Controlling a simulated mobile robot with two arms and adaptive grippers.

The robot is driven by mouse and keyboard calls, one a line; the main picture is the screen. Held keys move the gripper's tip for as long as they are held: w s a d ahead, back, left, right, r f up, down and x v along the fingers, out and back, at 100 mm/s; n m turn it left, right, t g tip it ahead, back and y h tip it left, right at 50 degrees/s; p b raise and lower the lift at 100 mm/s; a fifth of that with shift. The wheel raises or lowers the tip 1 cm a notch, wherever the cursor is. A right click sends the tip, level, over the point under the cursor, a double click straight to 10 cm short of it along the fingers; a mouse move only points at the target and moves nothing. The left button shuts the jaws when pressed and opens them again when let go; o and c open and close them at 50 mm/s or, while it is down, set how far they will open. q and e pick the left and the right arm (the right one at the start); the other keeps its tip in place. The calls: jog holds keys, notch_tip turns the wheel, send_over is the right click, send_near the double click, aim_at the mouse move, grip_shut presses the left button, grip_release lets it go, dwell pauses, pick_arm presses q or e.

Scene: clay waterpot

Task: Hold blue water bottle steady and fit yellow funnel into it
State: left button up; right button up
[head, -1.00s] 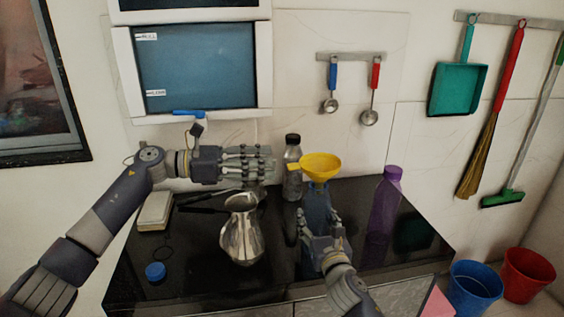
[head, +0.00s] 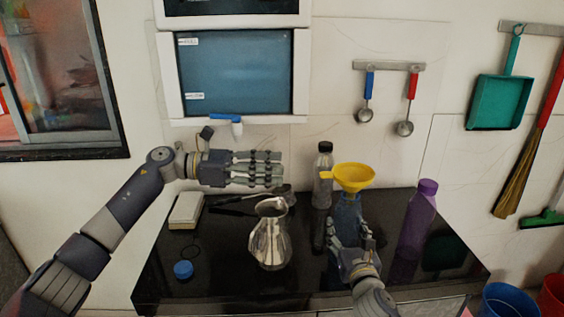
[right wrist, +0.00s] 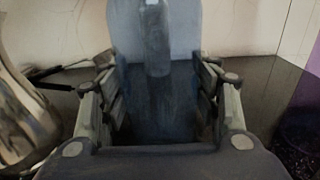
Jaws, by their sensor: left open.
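The blue water bottle (head: 347,209) stands upright on the black table. The yellow funnel (head: 354,178) shows at its top; its spout is not visible, so I cannot tell how deep it sits. My right gripper (head: 351,236) is low in front of the bottle. In the right wrist view its fingers (right wrist: 160,95) flank the bottle (right wrist: 180,50) on both sides; contact is not clear. My left gripper (head: 282,170) is open and empty, fingers pointing right, left of the funnel and apart from it.
A metal jug (head: 269,240) stands left of my right gripper. A clear bottle (head: 322,185) with a black cap is left of the blue bottle. A purple bottle (head: 416,222) stands to the right. A blue cap (head: 183,270) lies on the table (head: 215,285).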

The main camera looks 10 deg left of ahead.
jog(key=o, duration=0.5)
jog(key=shift+c, duration=0.2)
